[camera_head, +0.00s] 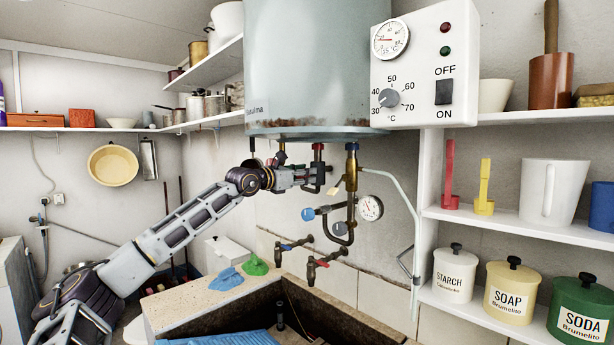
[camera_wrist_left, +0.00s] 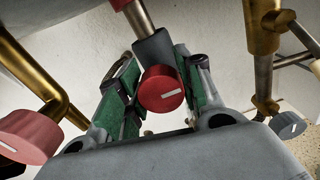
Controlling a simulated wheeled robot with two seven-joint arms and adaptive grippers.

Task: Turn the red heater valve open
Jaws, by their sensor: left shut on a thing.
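The red heater valve (camera_wrist_left: 163,88) is a round red knob with a white line on its face, on a grey stem below a pipe. In the left wrist view it sits between the green-padded fingers of my left gripper (camera_wrist_left: 160,95), which is shut on it. The white line tilts slightly up to the right. In the head view my left gripper (camera_head: 315,177) is below the heater tank (camera_head: 318,70), at the pipe with the red collar (camera_head: 318,147). The gripper mostly hides the knob there. My right gripper is not in view.
Another, paler red knob (camera_wrist_left: 28,137) is at left in the wrist view. Wall taps (camera_head: 323,263) stand over the stone trough (camera_head: 190,306). The heater control box (camera_head: 425,65) and shelves are right.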

